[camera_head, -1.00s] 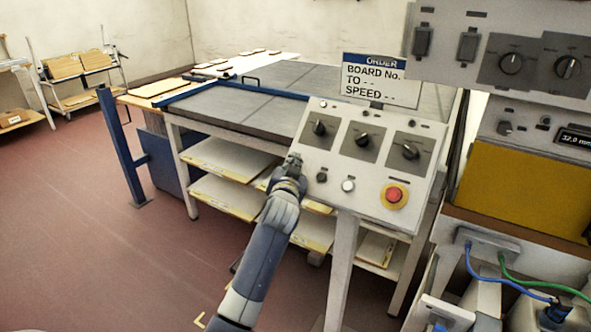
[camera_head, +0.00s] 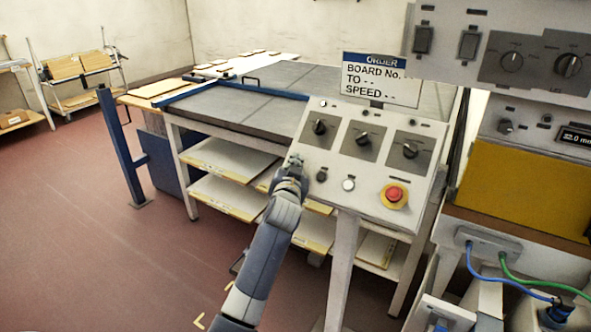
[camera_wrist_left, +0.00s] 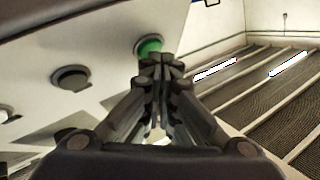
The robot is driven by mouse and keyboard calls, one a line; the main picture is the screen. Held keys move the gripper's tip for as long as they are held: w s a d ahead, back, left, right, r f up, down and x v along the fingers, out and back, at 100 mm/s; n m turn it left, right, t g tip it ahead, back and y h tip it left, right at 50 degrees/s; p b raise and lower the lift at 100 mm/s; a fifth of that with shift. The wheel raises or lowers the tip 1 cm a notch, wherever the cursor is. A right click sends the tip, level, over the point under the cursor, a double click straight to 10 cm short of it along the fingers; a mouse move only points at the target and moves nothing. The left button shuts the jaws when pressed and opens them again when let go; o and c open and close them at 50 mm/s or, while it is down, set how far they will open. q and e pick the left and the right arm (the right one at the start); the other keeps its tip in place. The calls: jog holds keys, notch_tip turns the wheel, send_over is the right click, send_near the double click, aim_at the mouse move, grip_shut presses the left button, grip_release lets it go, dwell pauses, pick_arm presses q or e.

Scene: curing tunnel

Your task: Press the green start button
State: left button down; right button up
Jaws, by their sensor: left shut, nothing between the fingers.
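The green start button (camera_wrist_left: 149,46) shows in the left wrist view on the pale control panel, just beyond my fingertips. In the head view my gripper hides it at the left edge of the control panel (camera_head: 333,165). My left gripper (camera_head: 294,160) is shut and empty, with its tips at the panel's left edge; it also fills the middle of the left wrist view (camera_wrist_left: 163,66). The tips overlap the button's lower edge in that view; I cannot tell whether they touch it. My right gripper is not in view.
The panel also carries several black rotary knobs, a white button (camera_head: 348,184) and a red emergency stop (camera_head: 394,194) on yellow. An order sign (camera_head: 381,78) stands behind it. A grey-topped table (camera_head: 255,105) lies beyond. A cabinet with cables stands at right. The floor at left is clear.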

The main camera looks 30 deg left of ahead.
pick_arm(q)
jog(key=shift+w+f, duration=0.15)
dwell(0.6)
jog(key=shift+s+r+p, duration=0.4)
jog(key=shift+r+p, duration=0.1)
jog(key=shift+p, duration=0.15)
jog(key=shift+s, duration=0.2)
jog(key=shift+s+r+p, duration=0.1)
jog(key=shift+r+p, duration=0.25)
jog(key=shift+p, duration=0.15)
jog(key=s+r+p, duration=0.3)
jog(key=p, duration=0.1)
jog(key=shift+s, duration=0.15)
